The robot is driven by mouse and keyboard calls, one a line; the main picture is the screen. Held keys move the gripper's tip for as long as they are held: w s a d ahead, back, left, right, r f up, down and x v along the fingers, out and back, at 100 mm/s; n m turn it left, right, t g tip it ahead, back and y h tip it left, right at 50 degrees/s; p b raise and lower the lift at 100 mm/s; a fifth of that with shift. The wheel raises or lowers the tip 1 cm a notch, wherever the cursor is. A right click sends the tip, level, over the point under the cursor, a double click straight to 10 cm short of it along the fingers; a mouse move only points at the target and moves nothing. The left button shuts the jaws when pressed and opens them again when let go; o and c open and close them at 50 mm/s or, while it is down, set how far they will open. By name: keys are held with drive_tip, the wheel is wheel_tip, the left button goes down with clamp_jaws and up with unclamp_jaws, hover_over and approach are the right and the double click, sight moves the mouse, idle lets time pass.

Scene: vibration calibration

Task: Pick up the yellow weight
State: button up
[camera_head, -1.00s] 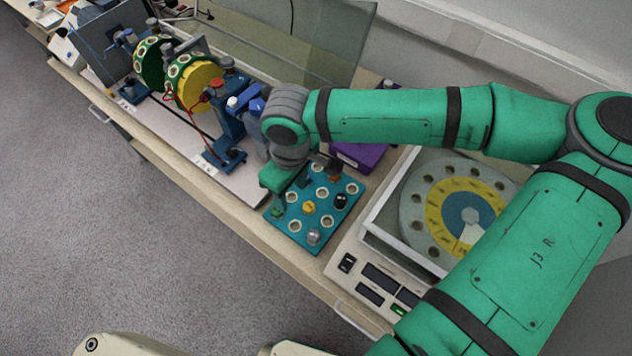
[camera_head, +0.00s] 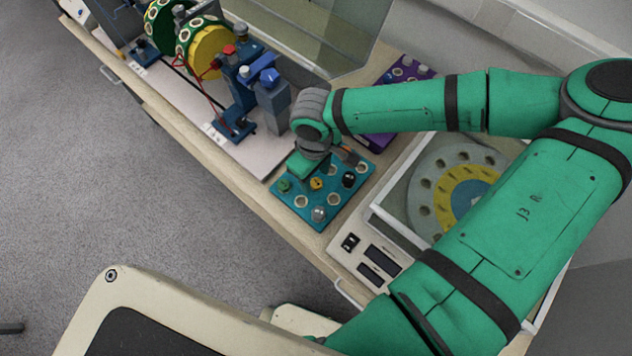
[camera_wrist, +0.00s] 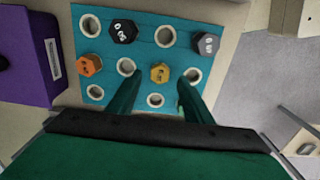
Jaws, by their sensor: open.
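The yellow weight (camera_wrist: 160,72) is a small hexagonal piece standing in the teal holed block (camera_wrist: 144,52). It also shows in the head view (camera_head: 316,183), just below my gripper's green body. My gripper (camera_wrist: 157,85) is open and empty. In the wrist view its two green fingers stand apart on either side of the yellow weight, which lies between them near the tips. I cannot tell how far the tips are above the block. In the head view the fingers are mostly hidden.
On the same block stand an orange weight (camera_wrist: 89,64), a black weight (camera_wrist: 123,31), a grey weight (camera_wrist: 207,44) and a green one (camera_head: 283,185). A purple block (camera_wrist: 30,50) lies beside it. Blue stands (camera_head: 268,90) and a glass-walled scale (camera_head: 400,210) flank the block.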

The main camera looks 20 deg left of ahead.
drive_tip(key=shift+f, duration=0.85)
drive_tip(key=c, duration=1.1)
